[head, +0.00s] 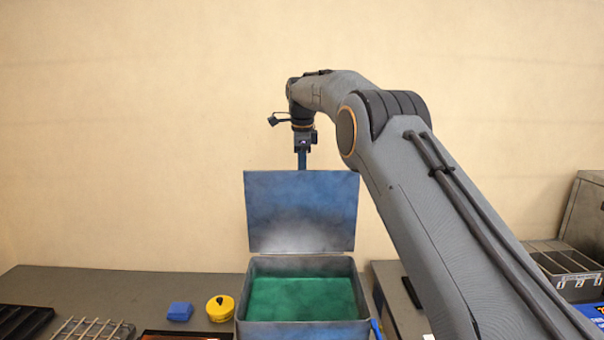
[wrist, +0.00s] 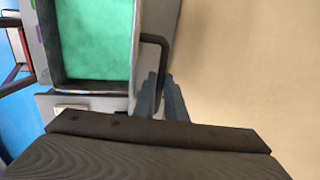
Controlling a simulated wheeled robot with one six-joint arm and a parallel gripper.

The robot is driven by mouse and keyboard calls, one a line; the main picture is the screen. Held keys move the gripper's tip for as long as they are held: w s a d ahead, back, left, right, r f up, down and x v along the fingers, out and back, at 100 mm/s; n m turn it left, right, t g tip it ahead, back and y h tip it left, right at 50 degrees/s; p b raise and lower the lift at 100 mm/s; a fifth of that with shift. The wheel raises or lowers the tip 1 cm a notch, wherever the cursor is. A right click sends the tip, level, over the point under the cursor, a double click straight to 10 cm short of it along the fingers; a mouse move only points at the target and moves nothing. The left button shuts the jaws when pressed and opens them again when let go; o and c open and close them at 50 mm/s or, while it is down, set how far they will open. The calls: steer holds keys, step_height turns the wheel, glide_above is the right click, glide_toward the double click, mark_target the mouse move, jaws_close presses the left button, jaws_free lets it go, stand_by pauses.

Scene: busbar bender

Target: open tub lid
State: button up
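The tub (head: 303,331) is a blue-grey metal box with a green inside. Its lid (head: 301,210) stands open, about upright at the tub's back edge. The tub's green inside (wrist: 95,40) also shows in the wrist view, with a dark bent bar handle (wrist: 160,45) beside it. My gripper (head: 302,162) points down at the middle of the lid's top edge. In the wrist view, its two fingers (wrist: 161,98) are close together at the handle's end. I cannot tell whether they grip the handle; their tips are partly hidden in the head view.
A blue block (head: 180,311) and a yellow round object (head: 220,308) lie left of the tub. A grey divided bin (head: 566,268) stands at right. Bare wall is behind the lid.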

steer(key=o, duration=0.4)
steer(key=shift+a+f, duration=0.15)
steer(key=shift+f, duration=0.3)
steer(key=shift+c, duration=0.2)
steer(key=shift+w+r, duration=0.1)
steer(key=shift+r, duration=0.15)
